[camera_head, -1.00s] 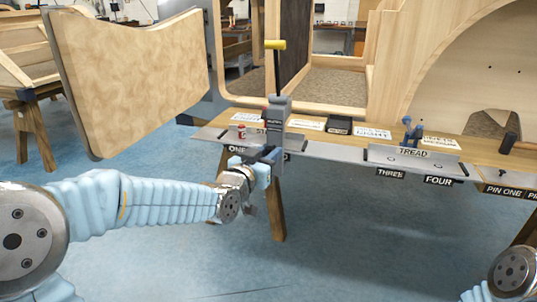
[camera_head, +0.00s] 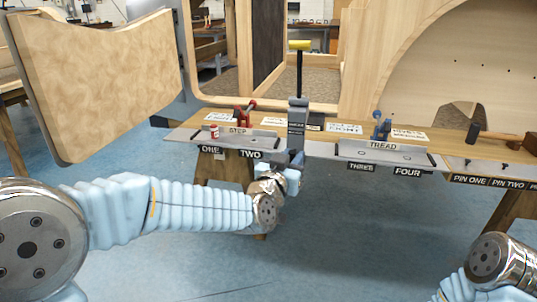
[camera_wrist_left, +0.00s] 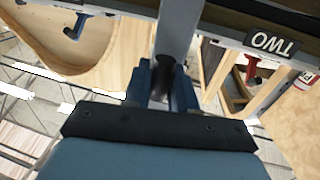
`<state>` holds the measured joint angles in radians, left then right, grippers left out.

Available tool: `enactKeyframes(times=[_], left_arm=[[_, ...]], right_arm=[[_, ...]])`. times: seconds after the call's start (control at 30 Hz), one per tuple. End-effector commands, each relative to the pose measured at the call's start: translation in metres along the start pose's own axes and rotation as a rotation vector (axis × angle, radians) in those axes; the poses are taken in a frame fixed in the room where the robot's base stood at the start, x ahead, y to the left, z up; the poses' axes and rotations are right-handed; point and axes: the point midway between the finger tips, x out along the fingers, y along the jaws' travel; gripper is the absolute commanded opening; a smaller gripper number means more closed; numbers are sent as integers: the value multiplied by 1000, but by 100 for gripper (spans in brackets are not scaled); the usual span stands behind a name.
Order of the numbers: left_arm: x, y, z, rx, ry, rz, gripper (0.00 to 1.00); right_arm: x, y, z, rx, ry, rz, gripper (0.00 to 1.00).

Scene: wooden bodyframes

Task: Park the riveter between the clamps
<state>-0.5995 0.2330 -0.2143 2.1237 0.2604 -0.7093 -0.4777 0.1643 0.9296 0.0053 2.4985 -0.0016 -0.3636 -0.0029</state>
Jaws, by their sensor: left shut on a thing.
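The riveter (camera_head: 298,112) is an upright tool with a yellow top, a black shaft and a grey body. My left gripper (camera_head: 293,162) is shut on its lower part at the front edge of the bench. In the head view the riveter stands between the red clamp (camera_head: 244,113) on the left and the blue clamp (camera_head: 381,127) on the right. Whether its base touches the bench is hidden. My right gripper is out of view; only part of that arm shows.
The STEP plate (camera_head: 265,142) and TREAD plate (camera_head: 350,154) lie along the bench front, with a gap between them. A large wooden panel (camera_head: 100,80) is at upper left.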

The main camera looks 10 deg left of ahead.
Motion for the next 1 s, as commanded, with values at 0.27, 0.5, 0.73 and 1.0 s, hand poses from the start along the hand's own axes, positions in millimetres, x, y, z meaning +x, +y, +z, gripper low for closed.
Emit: enactKeyframes(times=[0.27,0.5,0.73,1.0], left_arm=[[5,22,0,0,-2,0,0],[5,23,0,-1,-1,-1,0],[5,23,0,0,-1,-1,44],[4,22,0,-1,0,-1,44]], right_arm=[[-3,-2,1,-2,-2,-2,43],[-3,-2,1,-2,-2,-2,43],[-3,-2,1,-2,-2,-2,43],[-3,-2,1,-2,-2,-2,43]])
